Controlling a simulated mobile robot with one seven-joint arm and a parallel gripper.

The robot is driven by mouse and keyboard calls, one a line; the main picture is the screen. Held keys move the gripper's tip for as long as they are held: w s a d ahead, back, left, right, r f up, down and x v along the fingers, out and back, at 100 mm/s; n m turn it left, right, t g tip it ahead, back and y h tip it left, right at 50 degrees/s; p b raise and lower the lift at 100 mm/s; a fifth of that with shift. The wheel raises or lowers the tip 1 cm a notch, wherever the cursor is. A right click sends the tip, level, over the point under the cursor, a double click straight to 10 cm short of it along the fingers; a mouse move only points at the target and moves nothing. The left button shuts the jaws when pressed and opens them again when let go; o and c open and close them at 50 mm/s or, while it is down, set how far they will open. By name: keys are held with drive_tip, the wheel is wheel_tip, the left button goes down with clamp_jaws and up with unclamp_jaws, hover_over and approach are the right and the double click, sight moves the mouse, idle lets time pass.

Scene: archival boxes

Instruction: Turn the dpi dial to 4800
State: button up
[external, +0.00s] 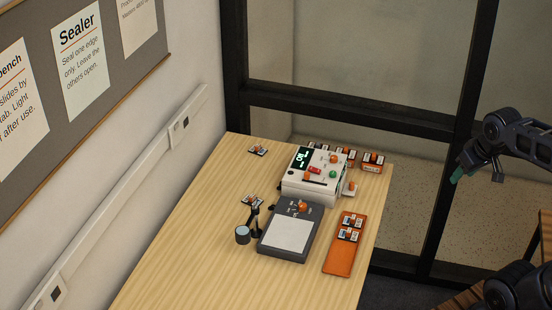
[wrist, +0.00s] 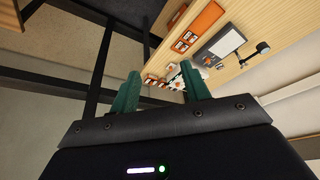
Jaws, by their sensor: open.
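A white device (external: 314,190) with a dark display stands at the back of the wooden table. Its top has an orange knob (external: 333,159), a green button (external: 333,174) and a red part (external: 315,170). Another orange knob (external: 351,187) shows at its right side. I cannot tell which knob is the dpi dial; no markings are readable. My gripper (external: 460,172) hangs in the air right of the table, apart from the device. In the wrist view my gripper (wrist: 163,85) has its green fingers spread and empty, with the device (wrist: 186,76) partly hidden behind a finger.
In front of the device lies a dark light pad (external: 286,254) with its own orange knob (external: 302,207). An orange tray (external: 340,262) holds slides. A black-framed glass partition (external: 350,120) stands behind.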

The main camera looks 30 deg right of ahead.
drive_tip(key=w+r+g, duration=0.1)
drive_tip(key=w+r, duration=0.2)
drive_tip(key=w, duration=1.2)
drive_tip(key=g, duration=0.3)
hover_over(336, 157)
wheel_tip(336, 157, down, 25)
wheel_tip(336, 157, down, 10)
drive_tip(key=shift+f, duration=0.1)
drive_tip(key=c, duration=1)
